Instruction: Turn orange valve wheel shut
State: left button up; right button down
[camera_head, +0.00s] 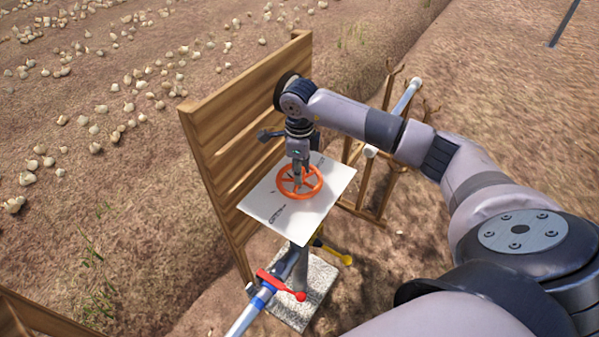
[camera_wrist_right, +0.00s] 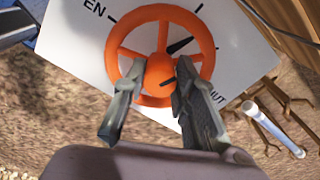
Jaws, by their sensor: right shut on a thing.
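The orange valve wheel (camera_head: 315,190) lies flat over a white plate (camera_head: 262,208). It also shows in the right wrist view (camera_wrist_right: 124,30), with a round hub, spokes and a black pointer (camera_wrist_right: 179,46). The pointer is directed to the upper right there. The plate bears the letters "EN" at upper left and "UT" at lower right, partly covered. My right gripper (camera_head: 299,172) points down onto the wheel's middle. In the wrist view its two fingers (camera_wrist_right: 157,75) are on either side of the hub, shut on the wheel. My left gripper does not show.
A wooden board wall (camera_head: 215,135) stands directly behind the plate. Below are a pipe with a red lever (camera_head: 280,285) and a yellow lever (camera_head: 333,252). A wooden rack (camera_head: 368,205) with a white tube stands to the right. Onions lie across the field at left.

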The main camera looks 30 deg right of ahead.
jog(key=m+b, duration=0.1)
jog(key=m, duration=0.2)
jog(key=shift+m, duration=0.3)
jog(key=m+b, duration=0.1)
jog(key=m, duration=0.2)
jog(key=shift+m, duration=0.3)
jog(key=m, duration=0.3)
jog(key=shift+m+b, duration=0.3)
jog(key=shift+m, duration=1.5)
jog(key=c, duration=1.3)
grip_release()
